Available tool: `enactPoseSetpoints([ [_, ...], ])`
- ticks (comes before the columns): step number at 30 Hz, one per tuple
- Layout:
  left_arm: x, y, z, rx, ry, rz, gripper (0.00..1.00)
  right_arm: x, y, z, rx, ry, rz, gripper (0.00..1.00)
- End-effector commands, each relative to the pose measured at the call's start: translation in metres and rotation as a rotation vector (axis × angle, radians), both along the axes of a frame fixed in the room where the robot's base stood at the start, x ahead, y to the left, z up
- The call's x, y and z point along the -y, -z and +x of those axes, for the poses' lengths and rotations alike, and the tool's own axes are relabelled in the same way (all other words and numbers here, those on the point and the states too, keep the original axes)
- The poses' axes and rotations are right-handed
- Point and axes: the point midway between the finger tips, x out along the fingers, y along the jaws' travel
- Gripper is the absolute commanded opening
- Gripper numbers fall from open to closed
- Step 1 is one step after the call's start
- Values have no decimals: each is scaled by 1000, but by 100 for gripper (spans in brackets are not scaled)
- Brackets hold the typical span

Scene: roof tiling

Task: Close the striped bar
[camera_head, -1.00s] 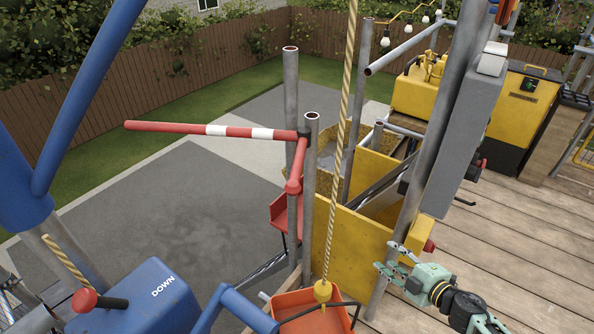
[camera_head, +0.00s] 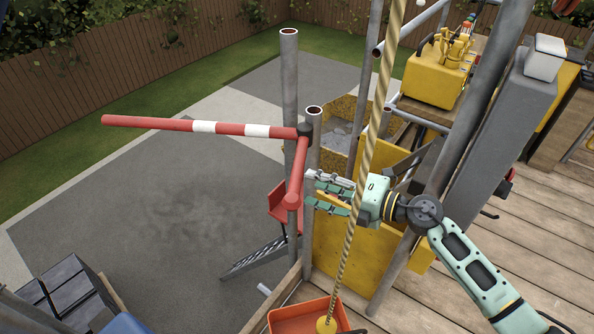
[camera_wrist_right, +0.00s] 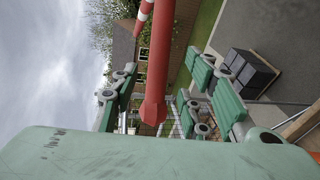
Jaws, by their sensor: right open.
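The striped bar (camera_head: 230,129) is red with white bands. In the head view it reaches out to the left over the grey paving from a dark joint on a scaffold post. A plain red arm (camera_head: 297,172) bends from that joint toward me. My right gripper (camera_head: 312,192) is open, with its fingertips close to the near end of the red arm; I cannot tell whether they touch. In the right wrist view the red arm (camera_wrist_right: 157,70) shows between the two open fingers (camera_wrist_right: 153,100). My left gripper is not in view.
A rope (camera_head: 362,160) hangs in front of my right wrist. Grey scaffold posts (camera_head: 289,80) stand around the bar's joint. An orange tray (camera_head: 300,315) is below, and a yellow panel (camera_head: 350,255) is behind the gripper. Dark stacked blocks (camera_head: 70,290) lie at lower left.

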Motion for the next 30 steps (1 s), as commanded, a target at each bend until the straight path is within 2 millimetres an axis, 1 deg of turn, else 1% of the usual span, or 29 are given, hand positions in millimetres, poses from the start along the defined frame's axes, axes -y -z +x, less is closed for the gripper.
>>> enactPoseSetpoints([
  [1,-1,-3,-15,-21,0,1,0,-9,-2,4,-1,-2,4,42],
  [3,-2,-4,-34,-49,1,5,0,-19,0,11,0,-1,4,42],
  [6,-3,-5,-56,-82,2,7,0,-32,4,19,-1,-1,4,42],
  [9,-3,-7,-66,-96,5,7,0,-42,7,26,-1,1,3,42],
  [11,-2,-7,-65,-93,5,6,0,-47,9,28,0,1,3,42],
  [12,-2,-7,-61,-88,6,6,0,-49,9,30,0,1,1,42],
  [14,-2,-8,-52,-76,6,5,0,-51,10,31,1,1,1,42],
  [18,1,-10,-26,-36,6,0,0,-53,11,32,-1,1,0,42],
  [21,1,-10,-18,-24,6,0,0,-52,11,31,-1,1,0,42],
  [22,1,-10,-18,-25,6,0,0,-52,11,31,-1,1,0,42],
  [23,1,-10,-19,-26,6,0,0,-52,11,31,-1,1,0,39],
  [30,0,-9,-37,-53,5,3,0,-52,11,31,-1,1,0,18],
])
